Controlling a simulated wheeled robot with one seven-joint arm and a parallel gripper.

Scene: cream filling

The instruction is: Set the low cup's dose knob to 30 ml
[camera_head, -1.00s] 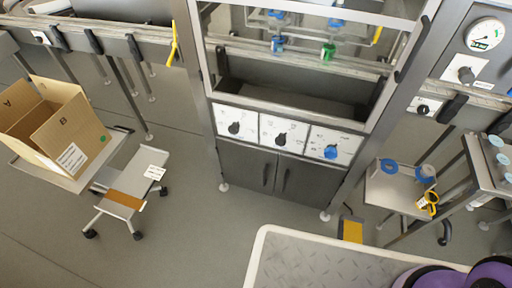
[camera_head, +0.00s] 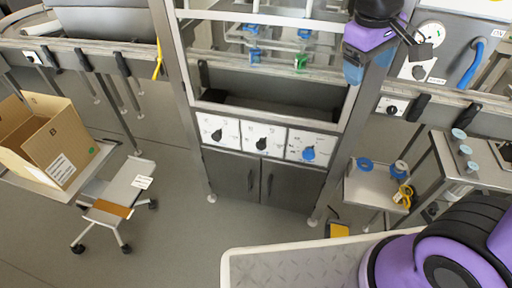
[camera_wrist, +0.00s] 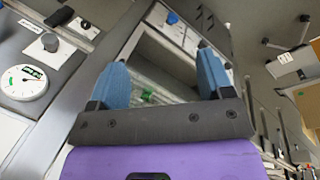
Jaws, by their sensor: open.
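Three white dial panels run across the front of the grey machine above its cabinet doors. They carry a left black knob (camera_head: 217,134), a middle black knob (camera_head: 262,143) and a right blue knob (camera_head: 309,153). Their scale marks are too small to read, and I cannot tell which knob serves the low cup. A blue knob also shows near the top of the wrist view (camera_wrist: 172,18). My gripper (camera_head: 353,66) is above and right of the panels, apart from them. In the wrist view its two blue fingers (camera_wrist: 162,78) are spread, with nothing held between them.
A round gauge (camera_head: 430,37) and another knob (camera_head: 418,72) sit at the upper right. A small shelf with blue-ringed items (camera_head: 364,163) stands right of the cabinet. A cardboard box (camera_head: 45,150) is at left. The floor before the cabinet is partly clear.

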